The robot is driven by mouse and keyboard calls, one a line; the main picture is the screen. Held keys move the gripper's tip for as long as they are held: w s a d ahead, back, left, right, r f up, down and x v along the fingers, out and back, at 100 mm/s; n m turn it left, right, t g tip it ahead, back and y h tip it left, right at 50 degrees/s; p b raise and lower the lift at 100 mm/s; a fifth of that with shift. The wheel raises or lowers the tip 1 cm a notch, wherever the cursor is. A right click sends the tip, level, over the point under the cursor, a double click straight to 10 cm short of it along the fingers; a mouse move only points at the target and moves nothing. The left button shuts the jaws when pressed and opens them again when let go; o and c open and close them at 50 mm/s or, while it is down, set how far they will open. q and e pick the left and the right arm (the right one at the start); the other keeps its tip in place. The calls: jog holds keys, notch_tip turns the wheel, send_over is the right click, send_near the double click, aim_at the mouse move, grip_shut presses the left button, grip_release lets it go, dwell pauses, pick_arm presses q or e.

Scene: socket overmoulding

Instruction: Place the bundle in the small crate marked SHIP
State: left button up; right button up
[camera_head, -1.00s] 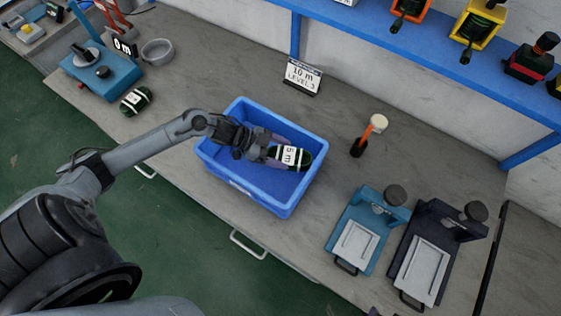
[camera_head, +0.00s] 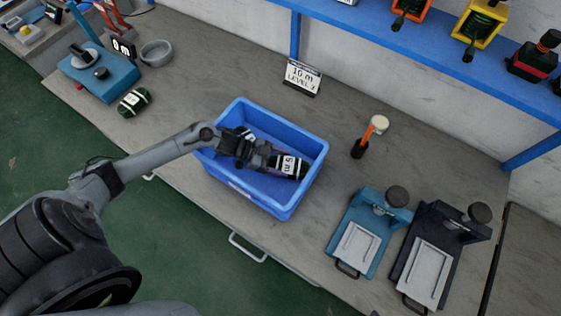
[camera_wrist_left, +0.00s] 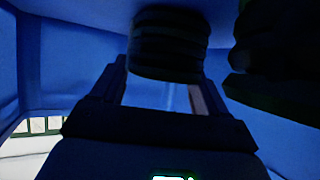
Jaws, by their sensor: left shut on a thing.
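The bundle (camera_head: 290,166) is a dark green coil with a white band reading "5 m". My left gripper (camera_head: 272,161) is shut on it, inside the blue crate (camera_head: 310,142). The crate has pale lettering on its front wall, too small to read. In the left wrist view the held bundle (camera_wrist_left: 168,45) is a dark coil between the fingers, with blue crate walls around. I cannot tell whether it touches the crate floor. Another dark thing with a white mark (camera_head: 246,133) shows in the crate behind my gripper. My right gripper is not in view.
Another dark green bundle (camera_head: 134,101) lies at left beside a teal device (camera_head: 98,72) and a grey bowl (camera_head: 157,53). A "10 m" sign (camera_head: 302,76) stands behind the crate.

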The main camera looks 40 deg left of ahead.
pick_arm(q)
jog(key=shift+f, duration=0.1)
jog(key=o, duration=1.1)
jog(key=shift+s+a+r, duration=0.15)
jog(key=shift+r, duration=0.05)
jog(key=shift+p+v, duration=0.6)
jog(key=shift+v, duration=2.95)
